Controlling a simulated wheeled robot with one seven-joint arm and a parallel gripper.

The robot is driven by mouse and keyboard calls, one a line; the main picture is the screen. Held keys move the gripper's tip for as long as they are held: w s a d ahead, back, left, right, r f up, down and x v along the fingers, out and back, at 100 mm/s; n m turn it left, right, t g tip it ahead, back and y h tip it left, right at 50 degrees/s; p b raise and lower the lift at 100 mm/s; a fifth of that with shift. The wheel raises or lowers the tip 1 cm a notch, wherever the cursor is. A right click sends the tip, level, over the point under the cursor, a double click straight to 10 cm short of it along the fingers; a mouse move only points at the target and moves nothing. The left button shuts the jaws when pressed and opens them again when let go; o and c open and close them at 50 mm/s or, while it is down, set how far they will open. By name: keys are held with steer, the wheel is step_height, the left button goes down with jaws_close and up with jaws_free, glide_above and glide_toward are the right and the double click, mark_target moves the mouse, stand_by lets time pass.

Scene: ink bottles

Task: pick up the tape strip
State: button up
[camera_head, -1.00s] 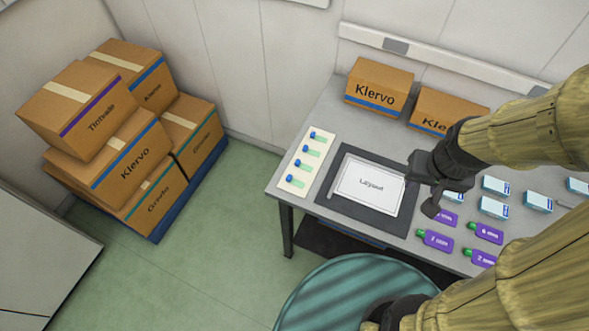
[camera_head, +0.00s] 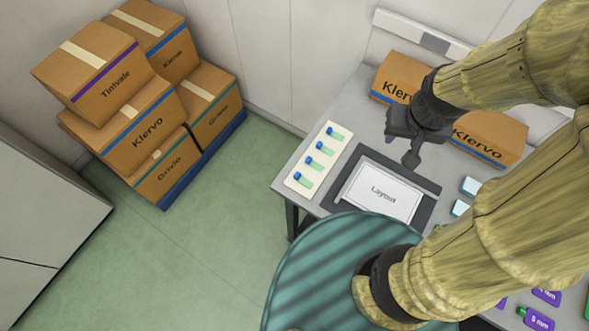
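My gripper (camera_head: 405,152) is dark and hangs above the back of the desk, near the top edge of the dark grey mat (camera_head: 428,212). Its fingers are partly hidden by its own body, and I see nothing held in it. A white sheet marked Layout (camera_head: 382,192) lies on the mat. I cannot pick out the tape strip for certain; a thin pale line (camera_head: 348,181) shows along the sheet's left side.
A cream card (camera_head: 295,180) with several small blue-capped green bottles lies left of the mat. Klervo cartons (camera_head: 392,75) stand behind my gripper. Purple bottles (camera_head: 537,319) lie at the lower right. Stacked cartons (camera_head: 130,140) stand on a blue pallet at left.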

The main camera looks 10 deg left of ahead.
steer(key=a+f+n+g, duration=0.1)
steer(key=a+f+n, duration=0.4)
steer(key=a+n, duration=0.6)
steer(key=a+f+n+g+p, duration=0.1)
steer(key=a+f+n, duration=0.5)
steer(key=a+n, duration=0.5)
steer(key=n, duration=0.9)
steer(key=shift+a+f+g, duration=0.2)
steer(key=shift+a+g, duration=0.1)
step_height(320, 180, down, 12)
steer(key=b, duration=0.2)
steer(key=shift+w+f+b, duration=0.1)
steer(key=shift+b, duration=0.2)
